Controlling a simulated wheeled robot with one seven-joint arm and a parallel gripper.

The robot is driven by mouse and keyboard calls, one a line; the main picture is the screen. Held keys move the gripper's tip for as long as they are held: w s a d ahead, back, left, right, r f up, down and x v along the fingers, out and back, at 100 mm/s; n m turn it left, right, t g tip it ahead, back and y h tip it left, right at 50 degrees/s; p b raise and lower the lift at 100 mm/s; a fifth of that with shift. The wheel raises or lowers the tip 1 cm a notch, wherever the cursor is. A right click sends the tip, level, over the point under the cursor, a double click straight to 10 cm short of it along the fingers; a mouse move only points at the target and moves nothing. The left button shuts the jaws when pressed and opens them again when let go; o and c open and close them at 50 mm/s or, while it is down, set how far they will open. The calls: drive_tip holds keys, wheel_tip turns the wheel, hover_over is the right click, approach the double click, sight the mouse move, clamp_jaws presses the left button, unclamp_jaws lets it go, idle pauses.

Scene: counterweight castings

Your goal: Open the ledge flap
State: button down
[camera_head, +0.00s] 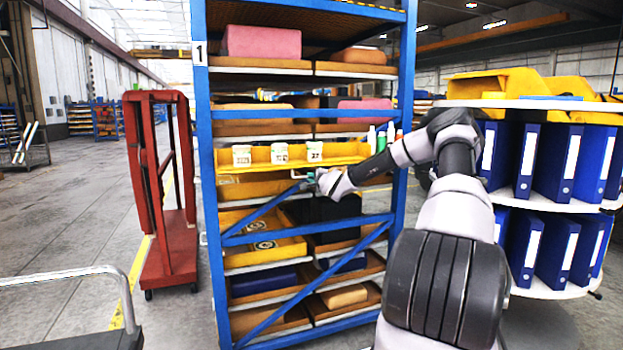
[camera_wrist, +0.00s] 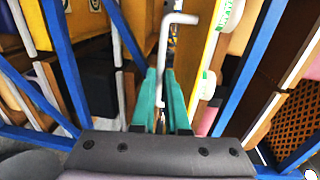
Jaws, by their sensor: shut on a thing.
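A yellow ledge (camera_head: 345,155) runs across the blue rack (camera_head: 203,200) at mid height, looking like the ledge flap. Three white labelled tubs (camera_head: 279,153) stand along it. A pale bent bar handle (camera_wrist: 163,42) shows at the ledge's underside. My gripper (camera_head: 311,178) is at the ledge's lower front edge. In the wrist view its green fingers (camera_wrist: 161,78) are shut on the handle, which passes between them. The yellow ledge (camera_wrist: 205,50) runs just right of the fingers there. How the handle joins the ledge cannot be made out.
Blue diagonal braces (camera_head: 330,279) cross the rack front below my gripper. A round shelf unit with blue binders (camera_head: 557,162) stands close on the right. A red trolley (camera_head: 172,262) is left of the rack. A grey cart rail (camera_head: 60,277) is at front left. Floor between is clear.

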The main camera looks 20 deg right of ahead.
drive_tip(key=shift+r, duration=0.15)
drive_tip(key=c, duration=0.9)
unclamp_jaws()
drive_tip(key=s, duration=1)
drive_tip(key=shift+s+d+r, duration=0.15)
drive_tip(key=shift+s+r, duration=0.2)
drive_tip(key=shift+r, duration=0.05)
